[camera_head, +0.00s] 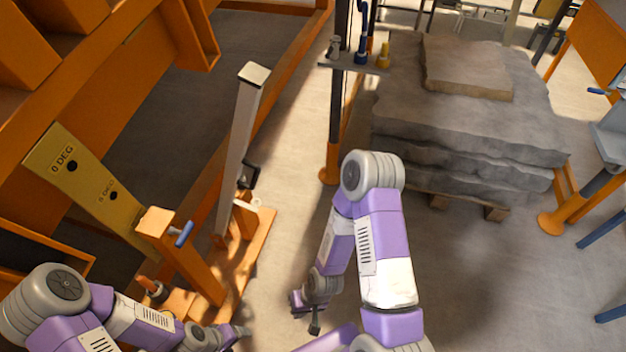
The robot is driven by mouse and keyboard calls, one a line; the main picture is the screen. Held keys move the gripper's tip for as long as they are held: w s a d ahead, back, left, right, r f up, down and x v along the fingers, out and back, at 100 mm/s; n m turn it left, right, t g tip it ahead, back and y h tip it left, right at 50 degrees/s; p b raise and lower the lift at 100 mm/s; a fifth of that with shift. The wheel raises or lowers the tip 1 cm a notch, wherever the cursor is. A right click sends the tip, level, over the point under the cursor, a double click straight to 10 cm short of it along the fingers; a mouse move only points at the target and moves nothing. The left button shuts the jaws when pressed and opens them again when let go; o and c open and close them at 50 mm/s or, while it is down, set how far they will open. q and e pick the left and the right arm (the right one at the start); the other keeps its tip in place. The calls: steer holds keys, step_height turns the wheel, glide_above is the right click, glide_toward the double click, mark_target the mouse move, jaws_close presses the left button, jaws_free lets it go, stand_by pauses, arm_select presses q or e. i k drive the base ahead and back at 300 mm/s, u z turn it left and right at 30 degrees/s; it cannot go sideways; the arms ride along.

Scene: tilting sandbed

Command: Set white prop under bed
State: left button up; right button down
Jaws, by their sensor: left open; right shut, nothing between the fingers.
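The white prop (238,145) is a long pale post with a square top, standing slightly tilted beside the orange frame. Its lower end is by an orange base (247,262), where a small white bracket shows. The orange sandbed structure (160,70) fills the upper left. A yellow plate (90,185) on it is marked 0 DEG, with a second, less legible marking and dark holes. My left gripper (242,332) is low in the picture, open, below the prop and apart from it. My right gripper (306,312) is shut and empty, to the right of the orange base.
An orange post with a blue handle (183,234) stands left of the prop's foot. Stacked grey stone slabs (465,130) lie on a pallet at the right. A stand with a small shelf (352,64) holds blue and yellow items. Bare floor (285,210) lies between prop and slabs.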

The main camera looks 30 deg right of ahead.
mark_target(252, 77)
steer(key=z, duration=0.35)
steer(key=k, duration=0.65)
steer(key=z, duration=0.85)
steer(key=i, duration=1.7)
steer(key=u, duration=0.55)
